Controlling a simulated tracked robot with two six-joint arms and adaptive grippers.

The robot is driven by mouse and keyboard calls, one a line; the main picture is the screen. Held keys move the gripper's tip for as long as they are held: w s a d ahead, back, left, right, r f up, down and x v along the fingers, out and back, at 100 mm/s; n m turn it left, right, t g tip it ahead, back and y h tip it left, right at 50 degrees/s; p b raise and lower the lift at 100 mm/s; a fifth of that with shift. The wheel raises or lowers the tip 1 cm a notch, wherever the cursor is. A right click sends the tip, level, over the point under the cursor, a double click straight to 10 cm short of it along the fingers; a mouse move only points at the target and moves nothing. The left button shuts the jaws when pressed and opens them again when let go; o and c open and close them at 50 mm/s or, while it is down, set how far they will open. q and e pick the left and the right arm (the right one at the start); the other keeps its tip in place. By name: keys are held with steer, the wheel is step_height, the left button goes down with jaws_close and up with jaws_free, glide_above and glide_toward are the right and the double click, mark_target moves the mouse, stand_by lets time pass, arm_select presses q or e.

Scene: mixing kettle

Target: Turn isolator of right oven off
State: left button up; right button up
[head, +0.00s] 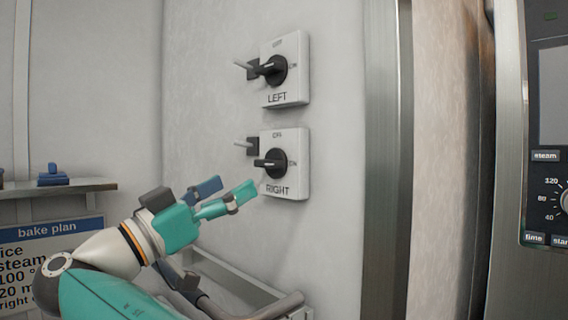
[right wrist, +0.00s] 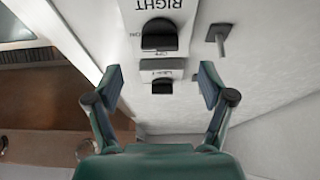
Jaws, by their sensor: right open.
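The right oven's isolator (head: 297,178) is a white plate marked RIGHT on the wall, below a similar one marked LEFT (head: 292,94). Its black rotary knob (head: 275,163) lies with its handle level, in line with the ON mark at the side; OFF is at the top. The knob also shows upside down in the right wrist view (right wrist: 160,35). My right gripper (head: 232,186) is open and empty, lower left of the isolator and apart from it. In the right wrist view its fingers (right wrist: 162,80) are spread, with the knob beyond them. My left gripper is out of view.
Grey pegs on black mounts (head: 246,144) stick out left of each isolator. An oven panel (head: 550,150) is at the right. A shelf (head: 60,187) with a blue object and a bake plan sign (head: 50,255) are at the left.

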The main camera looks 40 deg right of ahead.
mark_target(263, 166)
steer(key=p+x, duration=0.1)
steer(key=x, duration=0.6)
steer(key=shift+d, duration=0.2)
steer(key=shift+d+r, duration=0.1)
